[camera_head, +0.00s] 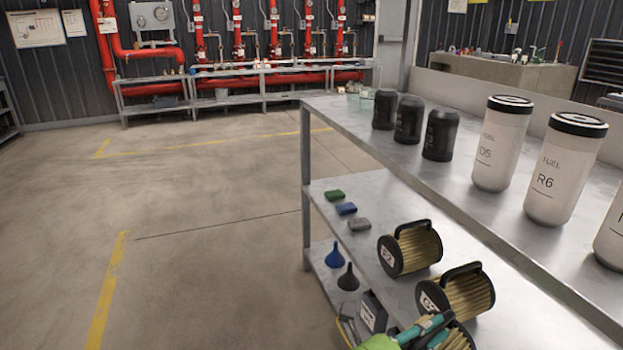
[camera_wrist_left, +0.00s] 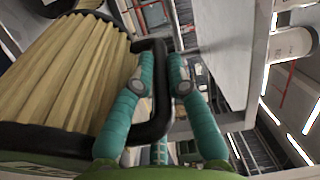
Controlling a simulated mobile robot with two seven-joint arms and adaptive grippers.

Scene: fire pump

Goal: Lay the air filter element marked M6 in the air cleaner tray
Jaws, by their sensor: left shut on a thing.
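My left gripper (camera_head: 425,328) is at the bottom edge of the head view, beside the lower shelf. Its green fingers (camera_wrist_left: 160,85) are shut on the black handle (camera_wrist_left: 159,118) of a pleated air filter element (camera_wrist_left: 65,80) in the left wrist view. That element shows only partly in the head view (camera_head: 460,340), and I cannot read its mark. Two more elements with black handles lie on the shelf: one with a white label (camera_head: 415,250), and one nearer the gripper (camera_head: 462,292). My right gripper is not in view. I see no air cleaner tray.
The steel bench top (camera_head: 470,205) holds black canisters (camera_head: 408,120) and white fuel filters (camera_head: 563,170). Small coloured blocks (camera_head: 346,209) lie on the shelf (camera_head: 375,188). Funnels (camera_head: 335,256) stand below. The floor on the left (camera_head: 210,230) is clear; red pipework (camera_head: 250,78) stands at the back.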

